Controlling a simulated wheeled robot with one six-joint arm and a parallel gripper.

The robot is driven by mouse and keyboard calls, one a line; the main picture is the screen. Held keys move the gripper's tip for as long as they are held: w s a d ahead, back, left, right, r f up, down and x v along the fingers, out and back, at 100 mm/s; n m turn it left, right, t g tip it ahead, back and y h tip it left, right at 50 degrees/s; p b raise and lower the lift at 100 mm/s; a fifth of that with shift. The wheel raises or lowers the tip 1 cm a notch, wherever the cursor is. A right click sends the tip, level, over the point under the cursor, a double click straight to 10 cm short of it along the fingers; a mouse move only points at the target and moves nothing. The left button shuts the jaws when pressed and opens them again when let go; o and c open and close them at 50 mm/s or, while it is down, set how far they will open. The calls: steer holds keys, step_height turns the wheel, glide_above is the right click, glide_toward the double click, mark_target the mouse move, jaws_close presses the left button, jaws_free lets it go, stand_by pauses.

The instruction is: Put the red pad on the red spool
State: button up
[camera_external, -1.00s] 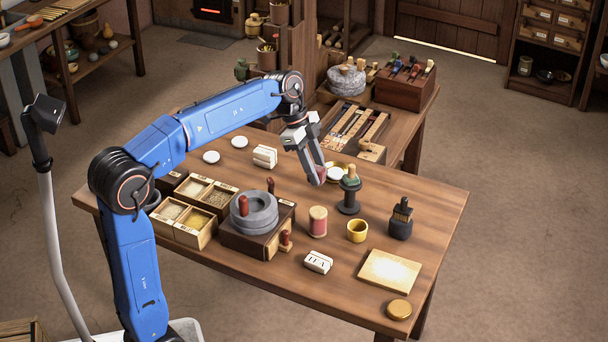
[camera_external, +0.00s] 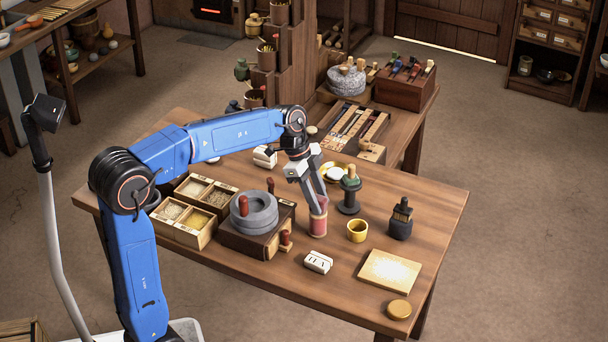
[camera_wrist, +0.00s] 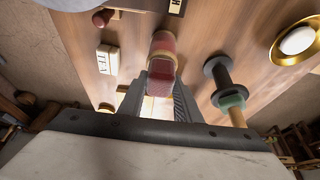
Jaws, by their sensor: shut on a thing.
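The red spool (camera_external: 318,225) stands upright on the table, with pale rims; it also shows in the wrist view (camera_wrist: 163,42). My gripper (camera_external: 318,209) points down directly over it. In the wrist view my gripper (camera_wrist: 158,96) is shut on the red pad (camera_wrist: 161,69), with the pale part behind the pad between the fingers. The pad is in line with the spool's top end and very close to it. I cannot tell whether they touch. In the external view the fingers largely hide the pad.
A black spool (camera_external: 349,202) with a green pad (camera_external: 351,183) stands close right of my gripper. A yellow cup (camera_external: 357,232) is right of the red spool. A grey quern (camera_external: 254,213) is at left and a white labelled block (camera_external: 318,262) in front. The table's front right is partly clear.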

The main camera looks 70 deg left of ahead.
steer(key=shift+f, duration=0.15)
steer(key=o, duration=1)
steer(key=v, duration=1.2)
steer(key=s+d+f+n+y, duration=0.2)
steer(key=s+d+f+n, duration=0.45)
steer(key=s+d, duration=0.75)
steer(key=shift+s+d+f+n+t+y, duration=0.35)
steer(key=shift+s+d+f, duration=0.5)
steer(key=shift+s+f, duration=1.65)
steer(key=shift+s+d+f+n+t+y, duration=0.15)
steer(key=shift+s+d+f+n, duration=0.55)
steer(key=shift+s+f, duration=1.8)
steer(key=shift+s+d+f+n+t+y, duration=0.2)
steer(key=shift+s+d+f, duration=0.8)
steer(key=shift+s+f, duration=1.5)
